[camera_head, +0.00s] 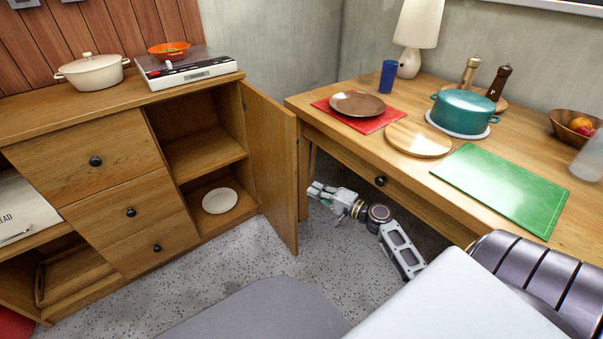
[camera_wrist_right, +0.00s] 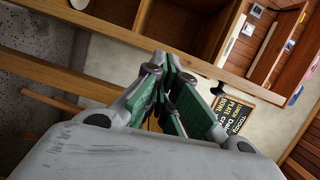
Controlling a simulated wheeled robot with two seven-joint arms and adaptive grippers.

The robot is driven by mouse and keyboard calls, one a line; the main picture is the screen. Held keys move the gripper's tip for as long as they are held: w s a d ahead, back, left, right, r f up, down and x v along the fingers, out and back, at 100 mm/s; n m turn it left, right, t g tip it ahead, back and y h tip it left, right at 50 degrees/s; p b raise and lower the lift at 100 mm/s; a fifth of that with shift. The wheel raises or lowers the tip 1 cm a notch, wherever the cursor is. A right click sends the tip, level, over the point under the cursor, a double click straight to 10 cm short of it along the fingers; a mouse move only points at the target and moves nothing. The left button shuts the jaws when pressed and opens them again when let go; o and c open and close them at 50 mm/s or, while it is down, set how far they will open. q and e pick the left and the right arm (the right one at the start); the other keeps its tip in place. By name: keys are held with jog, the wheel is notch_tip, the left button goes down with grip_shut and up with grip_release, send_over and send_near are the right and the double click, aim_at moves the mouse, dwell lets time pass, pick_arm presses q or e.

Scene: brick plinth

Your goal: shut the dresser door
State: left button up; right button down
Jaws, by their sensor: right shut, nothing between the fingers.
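The wooden dresser (camera_head: 120,115) stands at the left in the head view. Its door (camera_head: 272,165) hangs wide open at the right end, swung out from the dresser front, with its inner face showing. The compartment (camera_head: 205,155) behind it is exposed. My right gripper (camera_head: 314,189) is low, just right of the door's free edge, on the outer-face side, beside the table. I cannot tell whether it touches the door. In the right wrist view its fingers (camera_wrist_right: 168,98) are together and empty. My left gripper is out of view.
A wooden table (camera_head: 400,168) stands close on the right, above my right forearm. It carries a green board (camera_head: 505,187), a teal pot (camera_head: 464,110) and a lamp (camera_head: 418,25). A white plate (camera_head: 220,201) lies in the dresser's lower compartment. Speckled floor (camera_head: 190,290) is clear before the dresser.

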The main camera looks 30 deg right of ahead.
jog(key=d, duration=0.1)
jog(key=d+m, duration=0.1)
jog(key=d+t+h, duration=0.1)
jog(key=shift+w+d+r+m, duration=0.15)
jog(key=shift+w+r+m, duration=0.1)
jog(key=shift+r+m, duration=0.15)
jog(key=b+x, duration=0.1)
jog(key=x, duration=0.9)
jog(key=shift+b, duration=0.4)
jog(key=shift+f, duration=0.1)
